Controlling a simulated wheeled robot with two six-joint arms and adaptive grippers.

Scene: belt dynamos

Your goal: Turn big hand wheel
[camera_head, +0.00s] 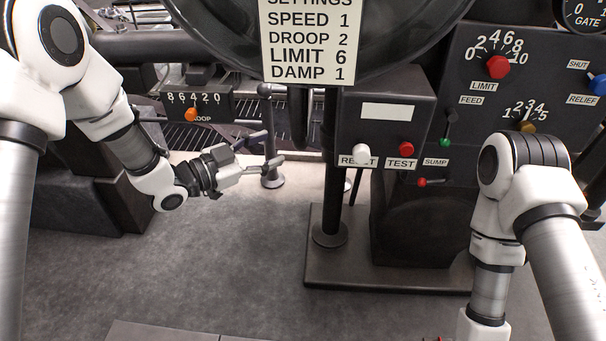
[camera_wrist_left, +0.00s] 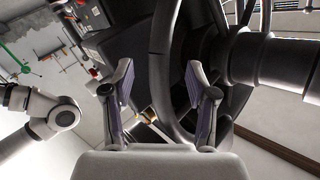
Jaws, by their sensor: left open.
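The big hand wheel (camera_head: 222,58) is a large dark ring at the top of the head view, cut off by the upper edge and partly hidden by the settings sign. In the left wrist view, a dark curved rim (camera_wrist_left: 163,55), which seems to be the wheel's, passes beyond and between the fingers. My left gripper (camera_head: 273,150) is open and empty, pointing right, below the wheel in the head view. Its two fingers (camera_wrist_left: 158,85) stand apart in the wrist view, and I see no contact with the rim. My right gripper is out of view.
The settings sign (camera_head: 307,45) hangs before the wheel. A short post (camera_head: 272,178) stands close behind the gripper. A droop panel (camera_head: 222,104) is above. Grey floor lies clear below.

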